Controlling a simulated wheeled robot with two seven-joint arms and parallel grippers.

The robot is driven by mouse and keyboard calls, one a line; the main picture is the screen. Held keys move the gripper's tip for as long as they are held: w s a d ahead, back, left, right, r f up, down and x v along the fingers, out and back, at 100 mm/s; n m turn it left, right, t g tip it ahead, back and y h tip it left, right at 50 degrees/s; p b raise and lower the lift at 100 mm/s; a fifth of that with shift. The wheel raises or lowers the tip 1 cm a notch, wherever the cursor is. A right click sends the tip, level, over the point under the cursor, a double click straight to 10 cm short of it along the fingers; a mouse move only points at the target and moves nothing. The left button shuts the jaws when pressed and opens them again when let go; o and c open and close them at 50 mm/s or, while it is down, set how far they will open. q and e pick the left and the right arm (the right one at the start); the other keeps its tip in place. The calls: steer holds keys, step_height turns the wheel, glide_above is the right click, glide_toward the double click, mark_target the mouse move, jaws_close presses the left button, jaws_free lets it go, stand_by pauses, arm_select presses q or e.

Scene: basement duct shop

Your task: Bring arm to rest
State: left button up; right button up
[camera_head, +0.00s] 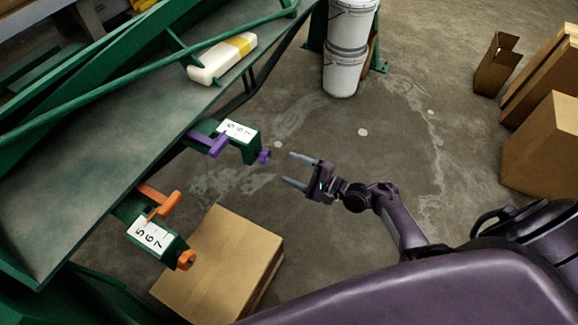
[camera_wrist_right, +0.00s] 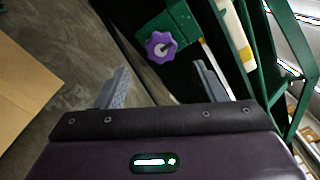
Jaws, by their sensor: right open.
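My right gripper (camera_head: 295,170) is open and empty in the head view. It is in free space just right of the purple-handled clamp (camera_head: 212,142) on the green bench, with a gap to that clamp's purple knob (camera_head: 264,156). In the right wrist view, my right gripper's two fingers (camera_wrist_right: 160,85) stand apart with nothing between them. The purple knob (camera_wrist_right: 160,47) shows beyond them. My left gripper is not in view.
A green bench (camera_head: 120,130) fills the left, with an orange-handled clamp (camera_head: 160,205) and a cream bottle (camera_head: 222,60). A cardboard box (camera_head: 225,255) stands below. White buckets (camera_head: 346,65) and more boxes (camera_head: 548,145) stand farther off. The middle floor is clear.

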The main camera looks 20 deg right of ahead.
stand_by(0.4)
steer(key=s+a+f+n+g+h, duration=0.2)
steer(key=s+f+n+g+h, duration=0.15)
steer(key=s+f, duration=0.55)
steer(key=s+a+f+n+g+h, duration=0.1)
steer(key=s+f+n+g+h, duration=0.3)
steer(key=f, duration=1)
steer(key=s+d+f+n+g+h, duration=0.1)
steer(key=s+f+n+g, duration=0.1)
steer(key=s, duration=0.7)
steer(key=s+f+n+g+h, duration=0.1)
steer(key=s+f+n, duration=0.4)
steer(key=s, duration=0.5)
steer(key=s+d+f+n+g+h, duration=0.1)
steer(key=s+f+n, duration=0.3)
steer(key=s, duration=0.6)
steer(key=shift+d+f+g, duration=0.35)
steer(key=shift+f+g, duration=0.2)
steer(key=shift+g, duration=0.3)
steer(key=shift+s+n+h, duration=0.1)
steer(key=shift+n+h, duration=0.15)
